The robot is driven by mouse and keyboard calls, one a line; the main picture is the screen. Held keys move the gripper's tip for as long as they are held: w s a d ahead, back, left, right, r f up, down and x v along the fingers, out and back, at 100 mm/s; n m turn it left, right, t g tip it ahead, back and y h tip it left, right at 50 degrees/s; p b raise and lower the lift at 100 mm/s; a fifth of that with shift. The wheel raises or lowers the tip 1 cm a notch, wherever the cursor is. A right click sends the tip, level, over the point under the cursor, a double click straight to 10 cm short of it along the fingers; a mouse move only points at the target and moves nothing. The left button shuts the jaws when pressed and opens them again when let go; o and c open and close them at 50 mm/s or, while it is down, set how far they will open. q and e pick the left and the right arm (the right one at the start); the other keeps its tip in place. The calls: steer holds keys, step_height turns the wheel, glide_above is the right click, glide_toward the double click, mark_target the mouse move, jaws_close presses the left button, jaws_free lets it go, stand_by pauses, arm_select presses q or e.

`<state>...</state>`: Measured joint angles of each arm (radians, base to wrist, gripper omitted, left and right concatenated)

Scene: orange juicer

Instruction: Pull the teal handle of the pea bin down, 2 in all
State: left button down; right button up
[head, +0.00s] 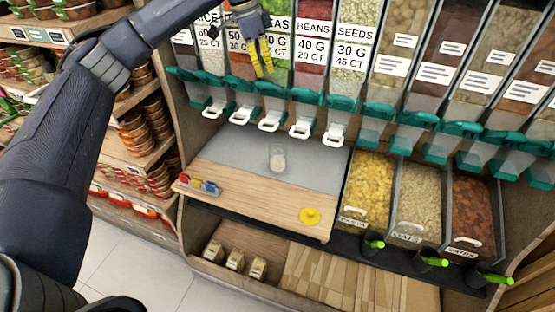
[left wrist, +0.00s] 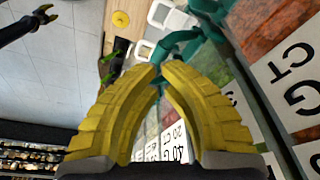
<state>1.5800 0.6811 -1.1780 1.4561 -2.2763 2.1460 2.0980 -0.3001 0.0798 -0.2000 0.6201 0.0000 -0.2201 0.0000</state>
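The pea bin (head: 282,62) is a clear column of green peas with a partly covered label in the head view. Its teal handle (head: 271,89) is at the column's foot, above a white-lipped spout. My left gripper (head: 264,74), with yellow fingers, is in front of the bin's label, just above the handle. In the left wrist view its fingertips (left wrist: 160,78) nearly meet, with nothing visible held between them; a teal part is behind the tips. My right gripper (left wrist: 43,18) shows small at the top left of the left wrist view, away from the bins; its opening is unclear.
Rice, beans (head: 312,65) and seeds (head: 352,50) columns flank the pea bin, with teal handles close together. A wooden counter (head: 255,190) below holds a small clear cup (head: 277,158) and a yellow disc (head: 309,216). Open bins stand right; jar shelves stand left.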

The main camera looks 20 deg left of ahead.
arm_select(q)
steer(key=shift+a+x, duration=0.2)
steer(key=shift+x, duration=0.85)
steer(key=shift+s+f, duration=0.2)
steer(key=shift+f, duration=0.05)
steer(key=shift+s+f, duration=0.2)
steer(key=shift+f, duration=0.7)
steer(key=shift+s+f, duration=0.2)
steer(key=shift+f, duration=0.7)
steer(key=shift+s+f, duration=0.2)
steer(key=shift+f, duration=0.7)
steer(key=shift+w+r, duration=0.2)
steer(key=shift+r, duration=1.2)
steer(key=shift+w+r, duration=0.25)
steer(key=shift+r, duration=1.15)
steer(key=shift+w+r, duration=0.2)
steer(key=shift+r, duration=1.15)
steer(key=shift+f, duration=0.2)
steer(key=shift+a+x, duration=0.25)
steer(key=shift+x, duration=0.85)
steer(key=shift+s+f, duration=0.1)
steer(key=shift+f, duration=0.1)
